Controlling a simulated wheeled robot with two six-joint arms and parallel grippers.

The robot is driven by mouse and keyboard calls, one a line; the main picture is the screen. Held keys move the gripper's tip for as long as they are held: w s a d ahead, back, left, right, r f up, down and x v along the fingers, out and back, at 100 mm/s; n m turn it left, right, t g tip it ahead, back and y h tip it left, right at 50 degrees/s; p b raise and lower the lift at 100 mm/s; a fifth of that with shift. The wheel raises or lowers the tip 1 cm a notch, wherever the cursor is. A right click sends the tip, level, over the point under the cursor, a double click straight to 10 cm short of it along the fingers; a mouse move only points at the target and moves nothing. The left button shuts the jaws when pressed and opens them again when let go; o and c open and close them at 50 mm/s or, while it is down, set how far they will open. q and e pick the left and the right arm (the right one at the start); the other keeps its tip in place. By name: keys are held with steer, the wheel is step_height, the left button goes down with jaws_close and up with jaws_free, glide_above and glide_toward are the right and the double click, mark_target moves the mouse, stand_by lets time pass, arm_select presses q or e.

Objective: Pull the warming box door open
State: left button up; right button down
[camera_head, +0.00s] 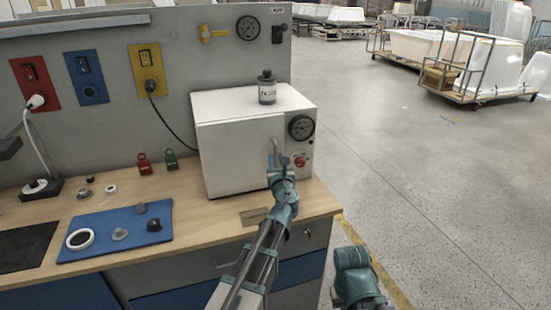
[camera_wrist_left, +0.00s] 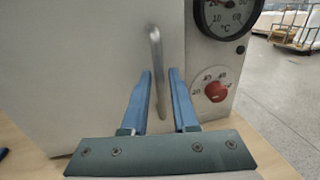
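The white warming box (camera_head: 226,150) stands on the right end of the wooden bench. Its door (camera_wrist_left: 90,70) looks shut, with no gap that I can make out. The bent metal handle (camera_wrist_left: 156,62) stands upright on the door, near the panel with the dial and red knob. My left gripper (camera_wrist_left: 160,85) is open, with one blue finger on each side of the handle's lower part. I see space between fingers and handle. In the head view, my left gripper (camera_head: 280,160) is in front of the door and partly covers the handle.
A blue mat (camera_head: 115,232) with small parts lies on the bench (camera_head: 200,225) at left.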

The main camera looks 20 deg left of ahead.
arm_select(q)
steer(key=shift+w+a, duration=0.25)
steer(key=shift+w, duration=0.3)
steer(key=shift+c, duration=0.3)
jaws_close()
stand_by(0.9)
